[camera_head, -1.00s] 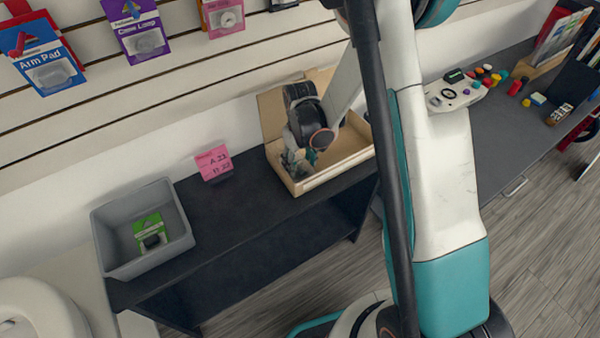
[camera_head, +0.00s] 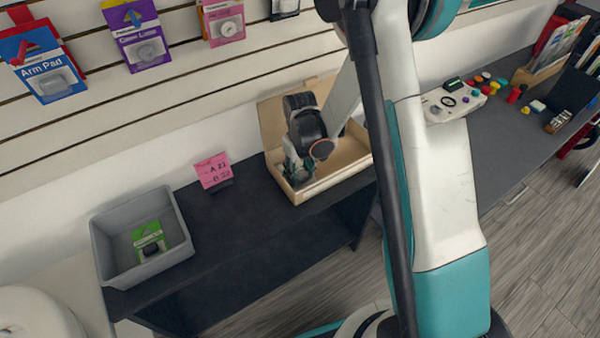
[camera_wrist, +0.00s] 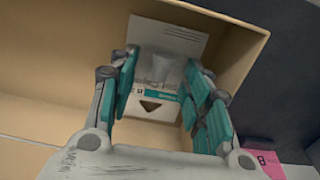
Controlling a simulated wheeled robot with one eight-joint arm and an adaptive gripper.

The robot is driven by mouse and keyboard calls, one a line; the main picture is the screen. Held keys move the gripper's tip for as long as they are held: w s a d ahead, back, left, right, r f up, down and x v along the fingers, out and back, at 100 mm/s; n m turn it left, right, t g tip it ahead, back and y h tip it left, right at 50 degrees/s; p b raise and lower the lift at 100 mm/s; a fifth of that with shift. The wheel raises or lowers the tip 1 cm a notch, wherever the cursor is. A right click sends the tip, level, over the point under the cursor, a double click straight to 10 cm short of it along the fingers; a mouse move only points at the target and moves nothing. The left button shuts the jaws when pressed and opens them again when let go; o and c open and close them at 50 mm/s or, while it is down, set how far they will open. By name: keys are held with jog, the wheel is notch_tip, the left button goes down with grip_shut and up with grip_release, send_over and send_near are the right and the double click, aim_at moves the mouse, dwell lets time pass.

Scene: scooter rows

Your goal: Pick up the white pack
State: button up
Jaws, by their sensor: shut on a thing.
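The white pack (camera_wrist: 157,92) shows in the wrist view, with a teal band, a dark triangle and printed text. It is inside the open cardboard box (camera_head: 345,165), near one wall. My gripper (camera_wrist: 160,95) has its fingers on either side of the pack and is shut on it. In the head view my gripper (camera_head: 298,172) is down in the left end of the box, and my wrist hides the pack there. The box wall (camera_wrist: 240,50) stands close to the pack in the wrist view.
A grey bin (camera_head: 105,240) holding a green pack (camera_head: 148,240) stands left on the dark table. Packs such as Arm Pad (camera_head: 48,75) hang on the slatted wall. The table between bin and box is mostly clear.

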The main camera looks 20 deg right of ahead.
aim_at(300, 172)
notch_tip(300, 172, up, 19)
jog(key=p, duration=0.6)
dwell(0.3)
